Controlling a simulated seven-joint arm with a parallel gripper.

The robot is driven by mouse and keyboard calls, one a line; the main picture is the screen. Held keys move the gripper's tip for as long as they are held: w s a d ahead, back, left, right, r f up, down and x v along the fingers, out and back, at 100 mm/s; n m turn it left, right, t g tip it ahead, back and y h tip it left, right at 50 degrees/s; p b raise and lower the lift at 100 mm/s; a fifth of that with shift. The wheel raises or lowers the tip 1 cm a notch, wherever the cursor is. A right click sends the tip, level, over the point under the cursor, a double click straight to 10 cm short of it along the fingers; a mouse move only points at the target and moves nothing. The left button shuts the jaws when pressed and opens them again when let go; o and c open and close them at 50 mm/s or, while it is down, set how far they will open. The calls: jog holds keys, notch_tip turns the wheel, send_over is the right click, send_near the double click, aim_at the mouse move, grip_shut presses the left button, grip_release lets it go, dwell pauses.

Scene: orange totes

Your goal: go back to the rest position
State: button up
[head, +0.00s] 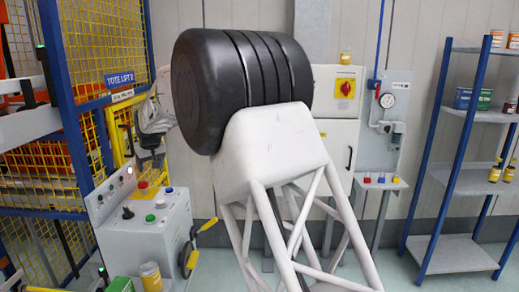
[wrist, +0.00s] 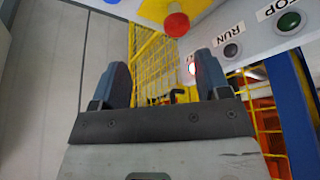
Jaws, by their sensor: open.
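My gripper (wrist: 160,62) is open in the wrist view, its two dark blue-grey fingers apart with nothing held between them. In the head view my gripper (head: 151,158) shows small at the left, beside the large black joint of my arm, in the air above the control box (head: 150,240). My arm hides part of the wrist there. In the wrist view a red button (wrist: 177,24), a dark RUN button (wrist: 232,50) and a green button (wrist: 289,21) lie beyond the fingers.
A wall cabinet (head: 338,140) stands behind my arm. Blue-framed shelves (head: 455,170) are at the right. Open floor shows between cabinet and shelves.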

jog(key=s+d+r+m, duration=0.1)
jog(key=s+d+r, duration=0.25)
jog(key=d, duration=0.65)
jog(key=s+d+r+m+h, duration=0.1)
jog(key=s+d+r, duration=0.1)
jog(key=s+d, duration=0.5)
jog(key=s+d+r+m, duration=0.1)
jog(key=s+d+r, duration=0.15)
jog(key=d, duration=0.95)
jog(key=s+d+r+m+h, duration=0.1)
jog(key=s+d+m, duration=0.1)
jog(key=s+d, duration=1.35)
jog(key=s+d+f+m, duration=0.1)
jog(key=s+d+f, duration=0.2)
jog(key=s, duration=0.6)
jog(key=s+d+f+m, duration=0.1)
jog(key=s+d+f, duration=0.3)
jog(key=s+d, duration=0.3)
jog(key=s+d+f+m+h, duration=0.1)
jog(key=s+d+f, duration=0.2)
jog(key=s+d, duration=0.3)
jog(key=s, duration=0.5)
jog(key=shift+f+m+g, duration=0.15)
jog(key=shift+m+g, duration=0.15)
jog(key=shift+m, duration=0.1)
jog(key=shift+w+d, duration=0.1)
jog(key=shift+c, duration=0.5)
